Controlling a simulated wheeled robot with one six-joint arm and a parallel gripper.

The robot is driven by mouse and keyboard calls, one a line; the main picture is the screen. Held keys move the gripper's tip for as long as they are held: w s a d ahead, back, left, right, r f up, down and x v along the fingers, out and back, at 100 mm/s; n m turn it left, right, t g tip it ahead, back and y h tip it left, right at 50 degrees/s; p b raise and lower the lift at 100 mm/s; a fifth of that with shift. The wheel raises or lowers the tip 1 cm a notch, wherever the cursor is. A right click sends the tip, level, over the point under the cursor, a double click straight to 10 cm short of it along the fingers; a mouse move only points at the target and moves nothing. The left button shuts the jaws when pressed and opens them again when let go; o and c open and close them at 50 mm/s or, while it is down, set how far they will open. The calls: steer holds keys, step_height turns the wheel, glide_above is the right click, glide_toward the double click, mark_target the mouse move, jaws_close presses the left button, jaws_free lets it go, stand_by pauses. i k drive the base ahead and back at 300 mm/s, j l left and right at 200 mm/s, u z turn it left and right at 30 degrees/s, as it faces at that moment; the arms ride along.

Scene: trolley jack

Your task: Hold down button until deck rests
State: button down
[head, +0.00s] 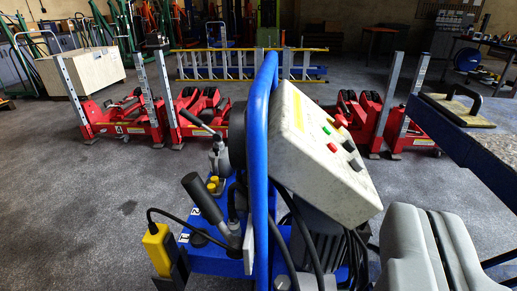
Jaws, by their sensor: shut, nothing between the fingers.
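A pale control box (325,155) sits tilted on a blue trolley frame (262,130) in the middle of the head view. Its sloped face carries a green button (326,130), a red button (332,148) and dark knobs or buttons (356,164). My gripper (432,212), two grey blocks with a thin dark line between them, is at the lower right. It is shut and empty, right of and below the box, and appears apart from the buttons. I cannot tell for certain which part is the deck; a blue-edged platform (475,148) stands at the right.
A black-handled plate (457,108) lies on the blue-edged platform. Levers (205,198) and a yellow pendant (158,248) on a cable are left of the box. Red lifting units (120,118) stand behind, near a yellow ladder (240,65). Open floor lies at left.

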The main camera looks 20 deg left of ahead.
mark_target(349, 145)
steer(key=j+z, duration=0.15)
steer(key=z, duration=0.4)
steer(key=k+j+z, duration=0.2)
steer(key=j, duration=0.25)
steer(key=j+z, duration=0.25)
steer(key=j, duration=0.2)
steer(key=k+j+z, duration=0.2)
steer(key=j, duration=0.2)
steer(key=k+j+z, duration=0.1)
steer(key=j+z, duration=0.15)
steer(key=j, duration=0.15)
steer(key=k+j, duration=0.2)
steer(key=j, duration=0.2)
steer(key=k+j, duration=0.2)
steer(key=j, duration=0.15)
steer(key=k+j, duration=0.2)
steer(key=j, duration=0.2)
steer(key=k+j, duration=0.2)
steer(key=j, duration=0.2)
steer(key=z, duration=0.05)
